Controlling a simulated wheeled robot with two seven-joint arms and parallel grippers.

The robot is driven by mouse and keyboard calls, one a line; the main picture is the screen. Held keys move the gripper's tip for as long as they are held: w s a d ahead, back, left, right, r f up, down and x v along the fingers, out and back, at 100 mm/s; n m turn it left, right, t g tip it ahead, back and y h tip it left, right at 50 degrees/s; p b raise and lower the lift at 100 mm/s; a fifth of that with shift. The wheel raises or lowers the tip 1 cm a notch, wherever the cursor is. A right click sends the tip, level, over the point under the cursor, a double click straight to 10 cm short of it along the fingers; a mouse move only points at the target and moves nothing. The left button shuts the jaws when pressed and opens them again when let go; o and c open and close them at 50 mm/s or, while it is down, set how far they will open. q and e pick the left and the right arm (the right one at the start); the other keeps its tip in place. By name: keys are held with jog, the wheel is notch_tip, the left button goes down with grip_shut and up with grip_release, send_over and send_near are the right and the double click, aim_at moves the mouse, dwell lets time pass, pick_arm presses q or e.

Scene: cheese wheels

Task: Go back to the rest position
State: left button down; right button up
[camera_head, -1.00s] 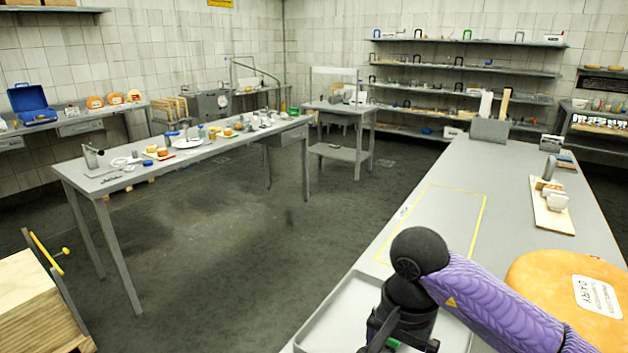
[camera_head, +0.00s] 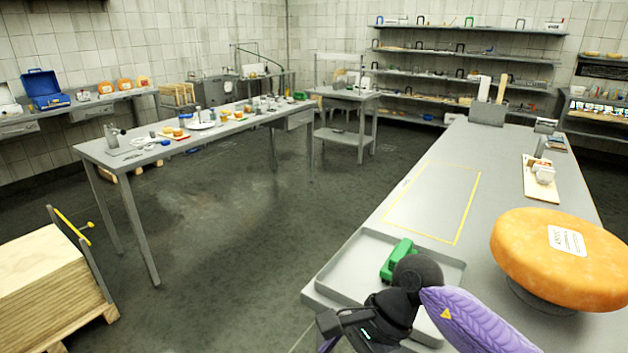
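One of my arms, black and purple, comes in from the lower right in the head view, its wrist over the near part of a grey tray. Its gripper fingers are hidden or cut off at the bottom edge, so their state does not show. A green object (camera_head: 398,258) lies in the tray (camera_head: 345,272), close behind the black wrist. A large orange cheese wheel (camera_head: 562,262) with a white label sits on a round stand (camera_head: 540,303) to the right of the arm. My other gripper is out of view.
The grey counter (camera_head: 425,190) has a yellow-outlined rectangle (camera_head: 470,207), bare inside. A board with small items (camera_head: 541,178) lies at its right. A long table (camera_head: 150,147) with many small things stands left. A pallet stack (camera_head: 45,285) is lower left. Floor between is clear.

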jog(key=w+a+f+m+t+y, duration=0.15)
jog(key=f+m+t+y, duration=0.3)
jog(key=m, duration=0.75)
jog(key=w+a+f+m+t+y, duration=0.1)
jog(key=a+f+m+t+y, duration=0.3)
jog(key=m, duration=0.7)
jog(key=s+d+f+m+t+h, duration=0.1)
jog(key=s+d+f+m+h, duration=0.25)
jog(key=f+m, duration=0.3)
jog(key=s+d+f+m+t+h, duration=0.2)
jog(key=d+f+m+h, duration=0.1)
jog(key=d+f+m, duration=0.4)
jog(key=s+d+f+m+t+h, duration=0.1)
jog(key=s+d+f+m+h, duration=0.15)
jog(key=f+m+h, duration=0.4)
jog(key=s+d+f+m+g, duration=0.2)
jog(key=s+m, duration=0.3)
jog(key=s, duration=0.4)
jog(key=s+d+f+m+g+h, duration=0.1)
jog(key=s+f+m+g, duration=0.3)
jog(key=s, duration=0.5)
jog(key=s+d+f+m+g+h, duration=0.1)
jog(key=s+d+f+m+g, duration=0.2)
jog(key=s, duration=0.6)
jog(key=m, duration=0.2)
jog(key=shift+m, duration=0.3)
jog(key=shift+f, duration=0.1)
